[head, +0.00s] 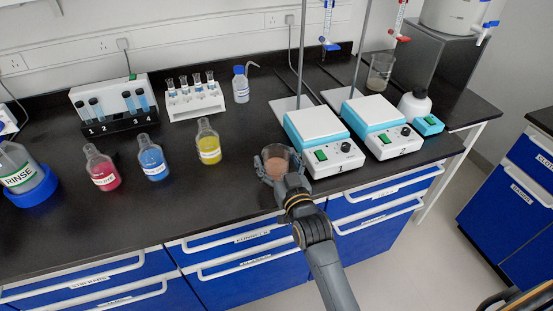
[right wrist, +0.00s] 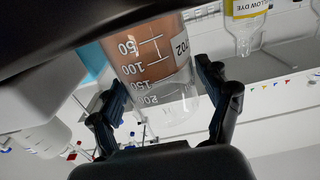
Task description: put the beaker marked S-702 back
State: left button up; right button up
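The beaker (head: 275,158) holds brown-pink liquid and is at the front edge of the black bench, left of hotplate 1. In the right wrist view the beaker (right wrist: 152,75) appears upside down, with volume marks and a label partly readable as "702". My right gripper (head: 279,173) has a finger on each side of the beaker, and the fingers look closed against the glass. It also shows in the right wrist view (right wrist: 160,85). I cannot tell whether the beaker's base touches the bench. My left gripper is not in view.
Hotplate 1 (head: 317,135) and hotplate 2 (head: 380,123) stand to the right. Yellow (head: 209,143), blue (head: 152,161) and red (head: 102,168) bottles stand to the left. Another beaker (head: 380,73) is at the back right.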

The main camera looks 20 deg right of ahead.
jog(key=shift+r, duration=0.15)
jog(key=s+b, duration=0.1)
jog(key=s, duration=1.1)
jog(key=shift+d, duration=0.2)
